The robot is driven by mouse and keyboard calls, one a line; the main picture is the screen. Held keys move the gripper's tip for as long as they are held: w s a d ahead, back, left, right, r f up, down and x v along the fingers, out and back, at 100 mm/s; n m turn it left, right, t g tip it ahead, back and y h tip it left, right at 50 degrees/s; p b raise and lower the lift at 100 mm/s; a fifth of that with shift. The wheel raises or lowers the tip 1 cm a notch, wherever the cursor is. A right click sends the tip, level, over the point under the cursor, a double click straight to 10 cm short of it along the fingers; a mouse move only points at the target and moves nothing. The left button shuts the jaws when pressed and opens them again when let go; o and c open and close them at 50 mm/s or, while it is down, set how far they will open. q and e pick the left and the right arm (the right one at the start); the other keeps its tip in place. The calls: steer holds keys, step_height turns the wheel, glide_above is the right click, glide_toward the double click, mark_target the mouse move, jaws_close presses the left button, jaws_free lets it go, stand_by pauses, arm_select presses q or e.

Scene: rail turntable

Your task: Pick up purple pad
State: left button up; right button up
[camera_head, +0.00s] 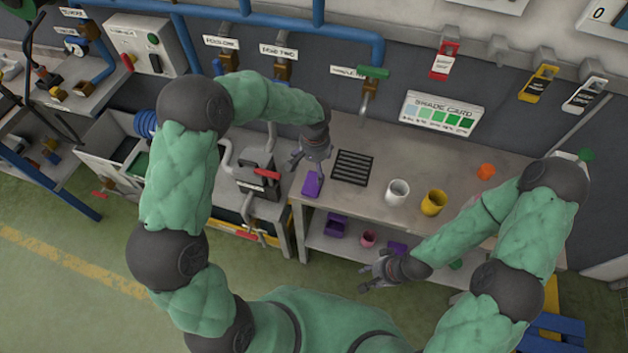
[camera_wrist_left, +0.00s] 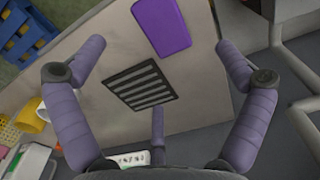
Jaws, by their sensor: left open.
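The purple pad (camera_head: 312,184) lies flat on the workbench near its left front corner, beside a black slotted grate. In the left wrist view the pad (camera_wrist_left: 161,26) is at the top centre, beyond and between the spread fingers. My left gripper (camera_head: 303,160) hangs above the bench just behind the pad. Its fingers (camera_wrist_left: 157,60) are open with nothing between them, and they look apart from the pad. My right gripper (camera_head: 374,279) is in front of the bench edge at lower right; its finger opening is too small to judge.
The black grate (camera_head: 352,167) lies right of the pad. A white cup (camera_head: 397,192), a yellow cup (camera_head: 433,202) and an orange item (camera_head: 486,171) stand further right. A vise-like device with a red handle (camera_head: 266,173) is close on the left. Pipes and a tap (camera_head: 369,90) are behind.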

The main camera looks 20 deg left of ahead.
arm_select(q)
glide_above(316, 183)
step_height(316, 183, down, 4)
steer(key=shift+a+f, duration=0.1)
steer(key=shift+a, duration=0.05)
steer(key=f, duration=0.4)
steer(key=shift+d+f, duration=0.25)
steer(key=shift+f, duration=0.1)
steer(key=shift+c, duration=0.3)
steer(key=c, duration=0.9)
